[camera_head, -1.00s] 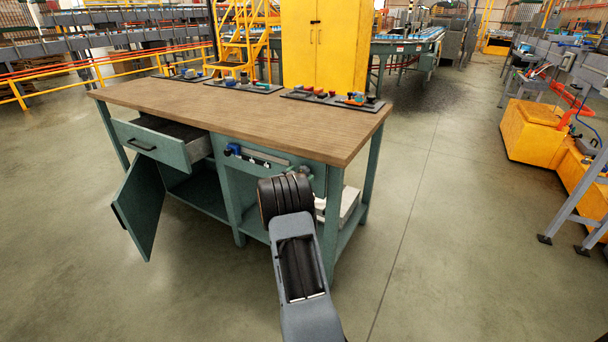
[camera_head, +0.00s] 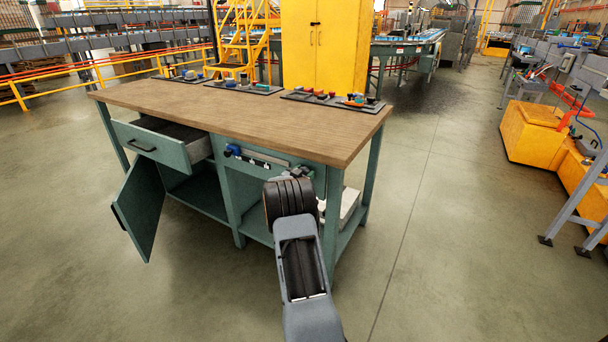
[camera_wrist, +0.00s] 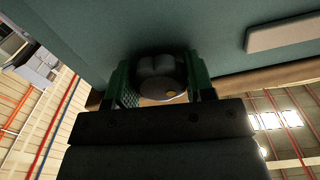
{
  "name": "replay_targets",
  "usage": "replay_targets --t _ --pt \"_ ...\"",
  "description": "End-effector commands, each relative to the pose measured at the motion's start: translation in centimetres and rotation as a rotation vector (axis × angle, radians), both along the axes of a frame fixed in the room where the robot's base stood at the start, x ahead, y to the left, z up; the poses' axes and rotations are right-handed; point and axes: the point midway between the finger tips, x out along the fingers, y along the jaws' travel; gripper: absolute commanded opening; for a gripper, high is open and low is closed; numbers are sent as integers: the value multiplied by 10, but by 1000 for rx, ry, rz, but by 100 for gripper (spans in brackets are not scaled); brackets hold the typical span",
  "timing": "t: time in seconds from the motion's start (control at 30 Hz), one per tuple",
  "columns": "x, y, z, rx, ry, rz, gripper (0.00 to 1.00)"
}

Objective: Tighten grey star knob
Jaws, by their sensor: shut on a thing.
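In the wrist view, the grey star knob (camera_wrist: 160,68) is dark and rounded, with lobes, and sits against the green front panel (camera_wrist: 120,30) of the workbench. A pale rounded part with a small yellow spot shows on its near side. My gripper (camera_wrist: 160,80) has its green fingers on both sides of the knob, shut on it. Shadow hides the exact finger contact. In the head view, my dark wrist covers the knob at the right end of the bench front (camera_head: 262,150).
The wooden bench top (camera_head: 220,108) carries several trays of small parts at its back edge. At the left, a drawer (camera_head: 150,146) stands pulled out above an open cabinet door (camera_head: 140,205). A blue clamp-like part (camera_head: 233,150) sits left of my wrist.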

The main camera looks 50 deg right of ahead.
Motion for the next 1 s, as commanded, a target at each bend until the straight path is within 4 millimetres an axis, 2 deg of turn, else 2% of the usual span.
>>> replay_targets --t 0.03,0.17,0.2,0.57,1.0 --pt "0 0 0 0 0 0 38" --pt "0 0 0 0 0 0 26" --pt "0 0 0 0 0 0 25" --pt "0 0 -3 24 -99 -1 25" --pt "0 0 -5 118 -481 0 25"
